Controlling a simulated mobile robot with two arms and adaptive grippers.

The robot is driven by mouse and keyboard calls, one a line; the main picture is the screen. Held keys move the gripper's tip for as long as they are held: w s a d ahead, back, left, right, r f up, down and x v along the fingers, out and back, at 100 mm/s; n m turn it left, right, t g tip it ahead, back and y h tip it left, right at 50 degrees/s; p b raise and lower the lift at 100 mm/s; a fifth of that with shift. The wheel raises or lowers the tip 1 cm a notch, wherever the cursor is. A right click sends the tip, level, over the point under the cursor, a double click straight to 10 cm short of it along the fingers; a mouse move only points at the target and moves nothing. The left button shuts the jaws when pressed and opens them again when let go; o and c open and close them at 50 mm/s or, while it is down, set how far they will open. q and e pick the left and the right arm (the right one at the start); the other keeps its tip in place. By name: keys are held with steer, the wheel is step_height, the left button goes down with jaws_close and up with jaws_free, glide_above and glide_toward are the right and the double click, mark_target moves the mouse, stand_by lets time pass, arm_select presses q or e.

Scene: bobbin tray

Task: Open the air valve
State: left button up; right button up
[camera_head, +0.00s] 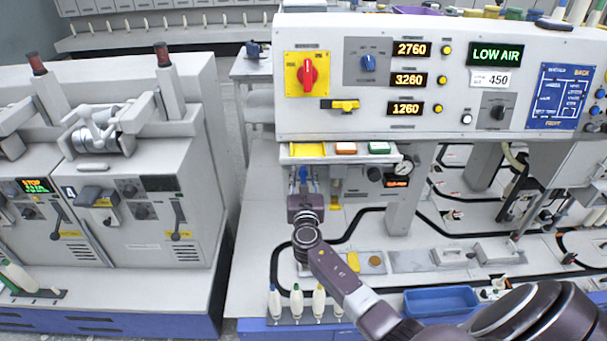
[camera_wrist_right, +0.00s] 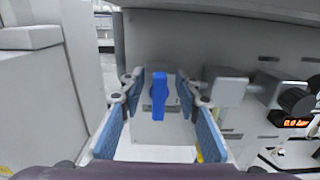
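The air valve shows as a blue lever (camera_wrist_right: 159,96) on a light grey block in the right wrist view, its handle about upright. In the head view a bit of the blue lever (camera_head: 304,173) shows below the panel, just beyond my right gripper (camera_head: 304,190). In the wrist view my right gripper (camera_wrist_right: 160,82) is open, with one blue-padded finger on each side of the lever and a visible gap to both. Whether the fingertips reach past the lever is hard to tell. My left gripper is not in view.
A control panel (camera_head: 440,125) with a red knob and a green "LOW AIR" display (camera_head: 495,54) overhangs the valve. A round gauge (camera_head: 404,167) sits to the right. Grey machines (camera_head: 140,215) stand left.

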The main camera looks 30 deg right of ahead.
jaws_close()
steer(key=shift+d+f, duration=0.1)
stand_by(0.4)
steer(key=m+b, duration=0.2)
steer(key=d+m+b, duration=0.1)
steer(key=m, duration=0.2)
steer(key=s+f+m+b, duration=0.1)
steer(key=m+b, duration=0.1)
steer(key=shift+d+m+b, duration=0.15)
steer(key=shift+m+b, duration=0.15)
steer(key=shift+m, duration=0.1)
steer(key=m+b, duration=0.2)
steer(key=m, duration=0.1)
steer(key=f+m+b, duration=0.1)
steer(key=m+b, duration=0.1)
steer(key=m, duration=0.1)
steer(key=m+b, duration=0.2)
steer(key=m, duration=0.2)
steer(key=shift+s+d+f+b, duration=0.2)
steer(key=shift+d+f+b, duration=0.1)
steer(key=shift+d+f, duration=0.1)
